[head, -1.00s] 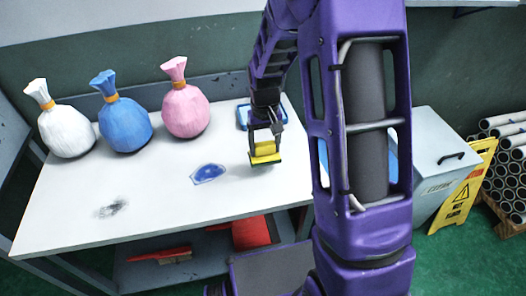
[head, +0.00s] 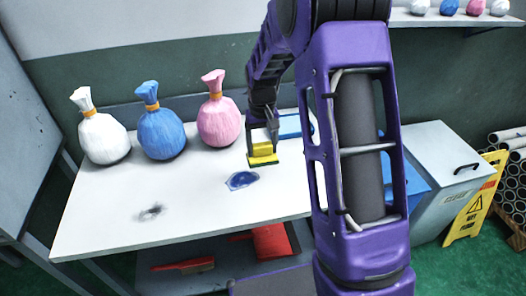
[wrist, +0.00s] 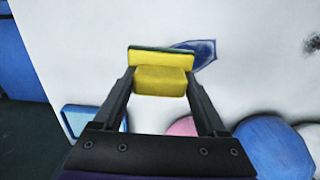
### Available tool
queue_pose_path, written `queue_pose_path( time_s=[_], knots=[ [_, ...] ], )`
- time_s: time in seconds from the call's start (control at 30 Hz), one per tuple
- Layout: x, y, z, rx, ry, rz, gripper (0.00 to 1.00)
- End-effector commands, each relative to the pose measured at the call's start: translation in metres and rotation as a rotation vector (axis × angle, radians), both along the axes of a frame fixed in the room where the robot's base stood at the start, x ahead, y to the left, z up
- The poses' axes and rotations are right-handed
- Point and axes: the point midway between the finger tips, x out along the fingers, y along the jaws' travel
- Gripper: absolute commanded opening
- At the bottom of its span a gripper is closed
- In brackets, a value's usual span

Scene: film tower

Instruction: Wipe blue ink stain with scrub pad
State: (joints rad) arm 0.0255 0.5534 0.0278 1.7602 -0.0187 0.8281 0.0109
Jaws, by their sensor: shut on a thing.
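The scrub pad (head: 262,153) is a yellow block with a dark green face. My gripper (head: 262,140) is shut on it and holds it over the white table (head: 110,205). In the wrist view the pad (wrist: 160,78) sits between the two fingers of my gripper (wrist: 160,85). The blue ink stain (head: 241,180) lies on the table, to the left of and nearer than the pad in the head view. In the wrist view the stain (wrist: 203,50) shows just past the pad, partly covered by it. I cannot tell whether the pad touches the table.
White (head: 103,137), blue (head: 162,132) and pink (head: 218,120) tied bags stand along the table's back. A dark smudge (head: 151,212) lies at front left. A blue-rimmed tray (head: 290,126) is behind my gripper. A grey bin (head: 440,180) and yellow sign (head: 468,208) stand right.

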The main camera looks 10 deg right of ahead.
Motion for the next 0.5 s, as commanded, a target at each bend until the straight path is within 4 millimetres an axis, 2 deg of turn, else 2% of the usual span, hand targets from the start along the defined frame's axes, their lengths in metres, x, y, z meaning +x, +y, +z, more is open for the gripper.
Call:
queue_pose_path(
  time_s=[0.27,0.5],
  knots=[
    [0.004,0.000,0.000,0.000,0.001,0.000,0.30],
    [0.005,-0.001,-0.015,0.000,0.002,0.000,0.30]
  ],
)
